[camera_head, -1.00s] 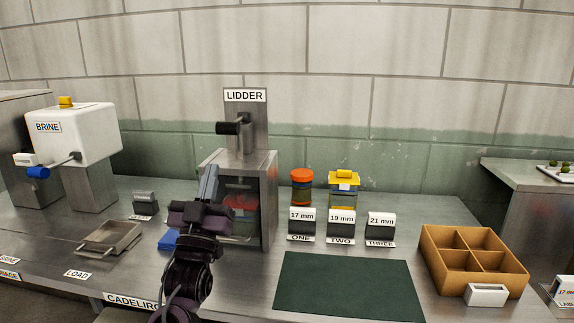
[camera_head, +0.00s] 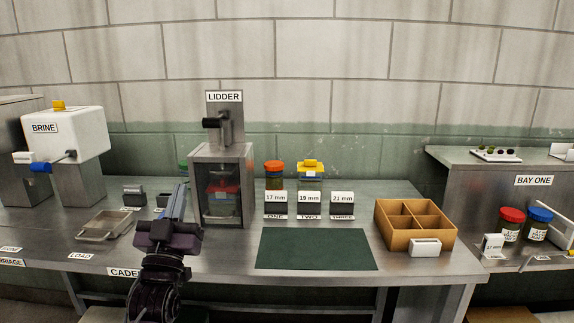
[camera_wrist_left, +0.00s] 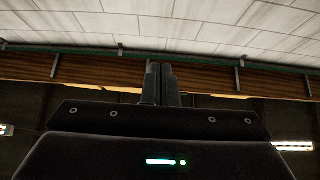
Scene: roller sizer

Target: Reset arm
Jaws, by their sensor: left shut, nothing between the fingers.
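My left gripper (camera_head: 176,202) stands upright in front of the steel bench, pointing up, just left of the lidder (camera_head: 224,180) in the head view. Its two fingers are together with nothing between them. In the left wrist view the shut fingers (camera_wrist_left: 161,84) point toward the ceiling and a wooden wall band. The left arm hides part of the bench and a small dark block behind it. My right gripper is in neither view.
The bench holds the white brine machine (camera_head: 65,135), a metal tray (camera_head: 105,224), a dark green mat (camera_head: 312,249), several size cards, an orange-lidded jar (camera_head: 274,175), a yellow-lidded jar (camera_head: 310,172) and a divided box (camera_head: 415,224). A side bench (camera_head: 460,180) stands right, with red-lidded (camera_head: 510,224) and blue-lidded jars (camera_head: 538,223).

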